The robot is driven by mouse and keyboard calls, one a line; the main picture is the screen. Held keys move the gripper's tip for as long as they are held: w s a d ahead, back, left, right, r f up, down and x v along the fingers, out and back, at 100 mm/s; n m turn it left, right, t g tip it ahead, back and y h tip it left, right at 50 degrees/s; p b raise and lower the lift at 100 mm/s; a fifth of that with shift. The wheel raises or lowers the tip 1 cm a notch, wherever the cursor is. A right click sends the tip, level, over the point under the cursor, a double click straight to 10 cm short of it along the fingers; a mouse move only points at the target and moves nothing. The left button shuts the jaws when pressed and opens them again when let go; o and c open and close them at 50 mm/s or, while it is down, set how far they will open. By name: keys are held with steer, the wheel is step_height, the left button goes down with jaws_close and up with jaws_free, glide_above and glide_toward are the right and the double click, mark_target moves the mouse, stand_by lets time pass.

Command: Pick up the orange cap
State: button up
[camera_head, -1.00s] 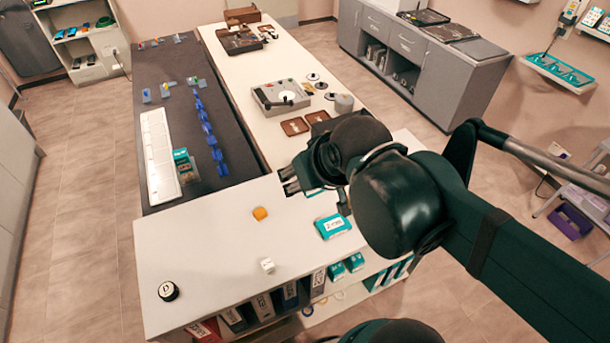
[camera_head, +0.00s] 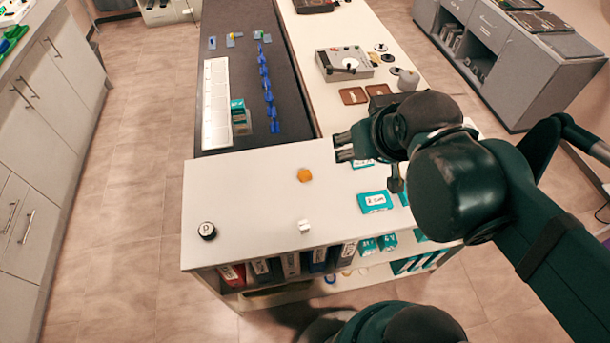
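The orange cap (camera_head: 304,175) lies on the white top of the near counter (camera_head: 255,205), left of the teal box. My gripper (camera_head: 339,147) is above the counter, up and to the right of the cap and apart from it. Its fingers point left. Two fingertips show with a small gap between them, and I see nothing held there. The rest of my gripper is partly hidden behind my own dark arm.
A teal box (camera_head: 375,202) lies right of the cap. Binders (camera_head: 290,264) fill the shelf below. The counter left of the cap is clear.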

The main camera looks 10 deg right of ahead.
stand_by(0.3)
steer(key=c, duration=0.3)
steer(key=shift+w, duration=0.1)
steer(key=n+g+p, duration=0.3)
steer(key=n+g, duration=0.4)
steer(key=n, duration=1.3)
glide_above(300, 176)
steer(key=shift+w+f, duration=0.1)
steer(key=shift+f, duration=9.15)
steer(key=shift+f, duration=0.1)
steer(key=shift+f+b, duration=0.35)
steer(key=shift+f, duration=0.85)
